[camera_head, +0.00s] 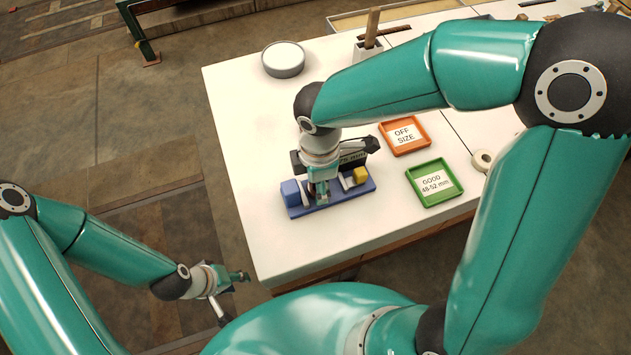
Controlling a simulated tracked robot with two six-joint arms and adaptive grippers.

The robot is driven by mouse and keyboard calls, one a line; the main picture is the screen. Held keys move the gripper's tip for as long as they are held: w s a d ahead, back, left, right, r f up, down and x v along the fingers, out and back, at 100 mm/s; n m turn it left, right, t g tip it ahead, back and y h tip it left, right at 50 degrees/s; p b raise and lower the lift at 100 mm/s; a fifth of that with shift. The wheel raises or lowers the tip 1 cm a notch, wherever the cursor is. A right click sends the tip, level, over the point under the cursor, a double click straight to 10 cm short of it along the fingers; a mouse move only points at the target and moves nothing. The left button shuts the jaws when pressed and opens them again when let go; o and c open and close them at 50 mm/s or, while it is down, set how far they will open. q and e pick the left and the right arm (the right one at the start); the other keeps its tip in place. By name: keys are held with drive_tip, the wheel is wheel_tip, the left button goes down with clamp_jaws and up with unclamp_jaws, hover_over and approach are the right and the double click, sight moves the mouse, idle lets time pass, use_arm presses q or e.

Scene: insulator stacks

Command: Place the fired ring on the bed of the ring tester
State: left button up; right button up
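The ring tester (333,200) is a blue bed on the white table, with a blue block at its left end and a yellow block at its right. My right gripper (321,194) points down over the middle of the bed, and its wrist hides part of the tester. Its fingers are too small to tell open from shut, and I cannot make out a ring between them. A pale ring (483,160) lies on the table at the right, partly hidden by my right arm. My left gripper (232,290) is off the table at lower left, its fingers apart and empty.
An orange tray (423,144) marked OFF SIZE and a green tray (452,194) marked GOOD 48-52 mm lie right of the tester. A round grey container (283,69) stands at the back left. The table's left side is clear.

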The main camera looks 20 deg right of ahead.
drive_tip(key=o, duration=1.1)
drive_tip(key=shift+f, duration=0.1)
drive_tip(key=shift+o, duration=0.2)
drive_tip(key=shift+r, duration=0.35)
wheel_tip(320, 180, up, 12)
drive_tip(key=p, duration=0.2)
drive_tip(key=shift+f, duration=0.2)
